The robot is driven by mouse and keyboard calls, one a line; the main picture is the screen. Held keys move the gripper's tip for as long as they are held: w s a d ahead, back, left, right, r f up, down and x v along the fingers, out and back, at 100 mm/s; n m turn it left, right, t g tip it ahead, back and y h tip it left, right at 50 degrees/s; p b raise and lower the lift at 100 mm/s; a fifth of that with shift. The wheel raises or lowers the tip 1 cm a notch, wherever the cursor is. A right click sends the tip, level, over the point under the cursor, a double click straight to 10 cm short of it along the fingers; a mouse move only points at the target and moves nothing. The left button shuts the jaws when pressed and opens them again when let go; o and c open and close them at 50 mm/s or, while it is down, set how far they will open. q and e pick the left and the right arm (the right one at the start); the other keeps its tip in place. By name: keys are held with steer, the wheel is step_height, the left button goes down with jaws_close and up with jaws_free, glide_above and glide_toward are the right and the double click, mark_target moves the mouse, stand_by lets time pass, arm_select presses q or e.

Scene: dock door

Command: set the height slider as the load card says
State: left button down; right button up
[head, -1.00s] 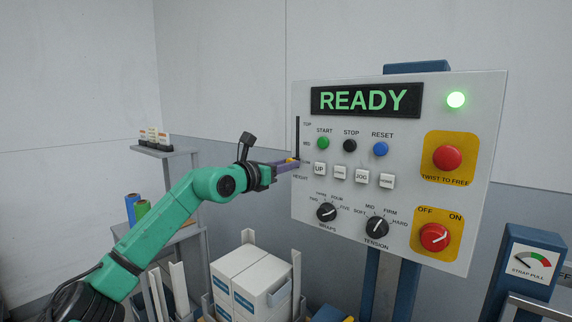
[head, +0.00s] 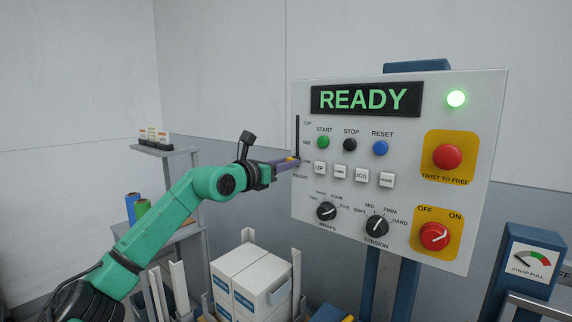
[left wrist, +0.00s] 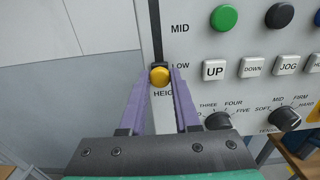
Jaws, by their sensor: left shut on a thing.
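The height slider is a black vertical slot (head: 297,135) at the left edge of the grey control panel (head: 480,110), marked TOP, MID and LOW. Its yellow knob (left wrist: 159,76) is at the bottom of the slot, by LOW, in the left wrist view. My left gripper (head: 294,162) is shut on the knob, with a purple finger on each side; its fingertips also show in the left wrist view (left wrist: 160,80). Small cards (head: 153,135) stand on a shelf at the left; their print is too small to read, and I cannot tell whether one is the load card.
The panel display (head: 366,99) reads READY and a green lamp (head: 456,99) is lit. Push buttons and the UP button (head: 320,169) sit close right of the slider. Dials (head: 326,211) are below. White boxes (head: 262,270) stand under my arm.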

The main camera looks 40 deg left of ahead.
mark_target(297, 141)
stand_by(0.4)
arm_select(q)
step_height(297, 141, up, 5)
steer(key=p, duration=0.4)
steer(key=shift+r+p, duration=0.2)
steer(key=shift+p, duration=0.2)
steer(key=shift+f, duration=0.15)
steer(key=c, duration=0.6)
jaws_free()
